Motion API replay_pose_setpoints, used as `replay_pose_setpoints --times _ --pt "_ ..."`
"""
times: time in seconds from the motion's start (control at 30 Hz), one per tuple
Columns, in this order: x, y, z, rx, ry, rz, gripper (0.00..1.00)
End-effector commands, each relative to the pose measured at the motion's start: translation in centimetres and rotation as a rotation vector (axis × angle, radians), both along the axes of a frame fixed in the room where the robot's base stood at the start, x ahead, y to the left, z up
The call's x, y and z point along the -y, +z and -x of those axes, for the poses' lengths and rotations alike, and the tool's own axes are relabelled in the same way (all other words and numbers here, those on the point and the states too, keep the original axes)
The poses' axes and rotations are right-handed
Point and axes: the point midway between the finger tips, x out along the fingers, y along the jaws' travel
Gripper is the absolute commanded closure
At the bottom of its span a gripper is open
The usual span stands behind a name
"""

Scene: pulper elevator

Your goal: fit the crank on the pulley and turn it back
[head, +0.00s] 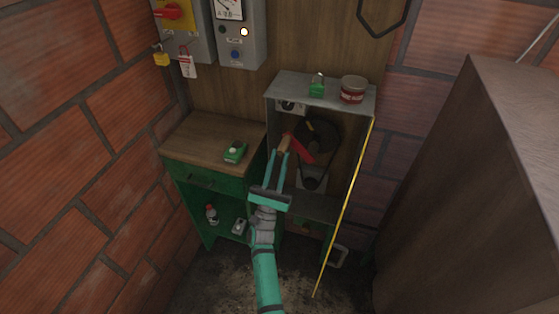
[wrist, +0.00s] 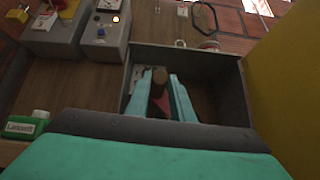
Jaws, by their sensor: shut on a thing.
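My gripper (head: 279,155) is shut on the wooden handle of the crank (head: 285,143), in front of the open grey housing. The crank's red arm (head: 302,151) reaches right from the handle and overlaps the dark pulley (head: 320,134). I cannot tell whether the crank is seated on the pulley or just in front of it. In the wrist view the brown handle (wrist: 160,76) stands between the two teal fingers (wrist: 164,98), with red below it. The pulley is hidden there.
The grey housing (head: 270,122) has a green padlock-like item (head: 317,87) and a red-and-white tin (head: 352,90) on top. A yellow strip (head: 345,200) slants along its right side. A green cabinet (head: 179,181) stands left, brick wall beyond. A large brown box (head: 470,190) fills the right.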

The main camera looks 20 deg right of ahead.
Motion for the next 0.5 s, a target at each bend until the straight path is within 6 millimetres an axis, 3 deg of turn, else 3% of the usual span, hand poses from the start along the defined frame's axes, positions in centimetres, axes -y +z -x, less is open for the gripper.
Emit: replay_pose_setpoints --times 0.5 --pt "-0.8 -1.2 -0.4 -0.083 0.003 0.126 1.00"
